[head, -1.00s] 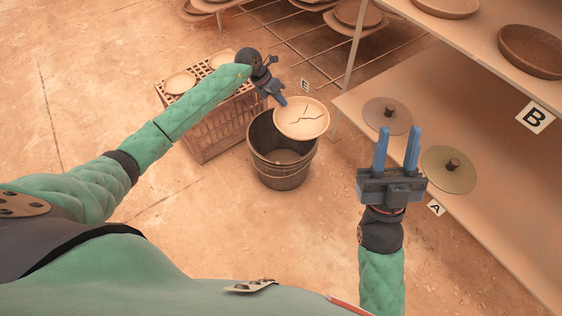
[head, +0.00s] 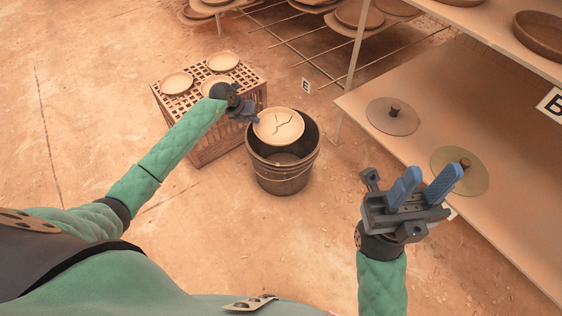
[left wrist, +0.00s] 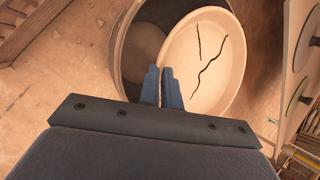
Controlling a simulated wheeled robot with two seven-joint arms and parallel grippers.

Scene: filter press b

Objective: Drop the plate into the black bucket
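A round tan plate (head: 280,128) with a dark crack is held at its left edge over the black bucket (head: 283,180). In the left wrist view the cracked plate (left wrist: 205,65) covers much of the bucket's mouth (left wrist: 126,55). My left gripper (head: 256,119) is shut on the plate's rim; its blue fingers (left wrist: 161,72) are close together there. My right gripper (head: 432,172) is open and empty, in front of the table on the right.
A perforated crate (head: 205,135) with several plates on top stands left of the bucket. A shelf table (head: 400,155) at the right carries two knobbed discs. A rack of dishes stands at the back. The floor in front of the bucket is clear.

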